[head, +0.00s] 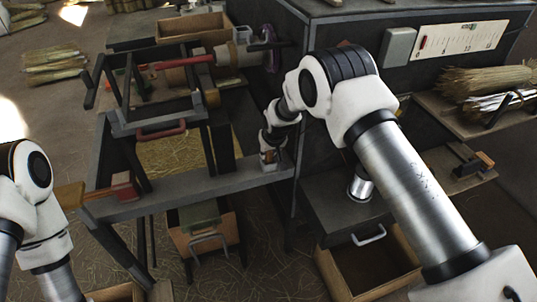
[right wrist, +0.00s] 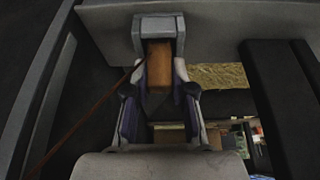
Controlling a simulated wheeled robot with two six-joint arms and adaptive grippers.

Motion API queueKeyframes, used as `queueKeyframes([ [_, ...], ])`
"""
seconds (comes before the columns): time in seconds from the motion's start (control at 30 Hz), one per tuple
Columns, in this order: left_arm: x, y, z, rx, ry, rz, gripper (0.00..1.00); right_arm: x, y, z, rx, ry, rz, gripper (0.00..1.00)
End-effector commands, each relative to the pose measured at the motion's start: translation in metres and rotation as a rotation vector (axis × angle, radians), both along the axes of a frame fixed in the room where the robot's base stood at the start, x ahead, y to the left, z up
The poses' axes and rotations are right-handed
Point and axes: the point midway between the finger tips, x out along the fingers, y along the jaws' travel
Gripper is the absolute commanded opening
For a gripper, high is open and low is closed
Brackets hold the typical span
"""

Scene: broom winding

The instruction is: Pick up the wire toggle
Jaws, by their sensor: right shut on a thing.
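The wire toggle (right wrist: 158,72) is a small orange-brown wooden block in the right wrist view. My right gripper (right wrist: 159,95) has its fingers on both sides of it and is shut on it. The block's far end sits within a grey bracket (right wrist: 158,21) on the bench beam. A thin brown wire (right wrist: 88,117) runs from beside the block to the lower left. In the head view, my right gripper (head: 269,156) is at the right end of the bench's front beam, with the toggle mostly hidden. My left arm shows at the left edge, its gripper out of view.
The grey winding bench (head: 190,190) carries an upright frame and a red-handled crank. An open wooden drawer (head: 375,265) is at the lower right. Straw bundles (head: 495,82) lie on a right shelf. A dark cabinet stands behind my right arm.

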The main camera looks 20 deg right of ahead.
Motion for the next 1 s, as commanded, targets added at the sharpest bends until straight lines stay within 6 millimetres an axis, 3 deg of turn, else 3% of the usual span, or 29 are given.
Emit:
queueKeyframes([
  [0.27,0.000,0.000,-0.007,0.000,0.000,0.000,0.40,0.000,0.000,0.034,0.000,-0.003,0.001,0.04],
  [0.5,0.000,0.000,-0.011,0.000,0.000,0.000,0.40,-0.060,0.003,0.036,-0.002,0.003,-0.002,0.04],
  [0.6,0.000,0.000,-0.031,0.000,0.000,0.000,0.40,-0.087,0.004,0.033,-0.001,0.000,-0.003,0.04],
  [0.63,0.000,0.000,-0.047,0.000,-0.001,0.000,0.40,-0.093,0.005,0.027,0.000,-0.002,-0.002,0.04],
  [0.8,0.000,0.000,-0.090,0.000,0.001,0.000,0.40,-0.130,0.006,0.032,-0.003,-0.004,0.000,0.04],
  [1.0,0.000,0.000,-0.108,0.000,0.000,0.000,0.40,-0.156,0.008,0.042,-0.001,-0.001,0.000,0.04],
])
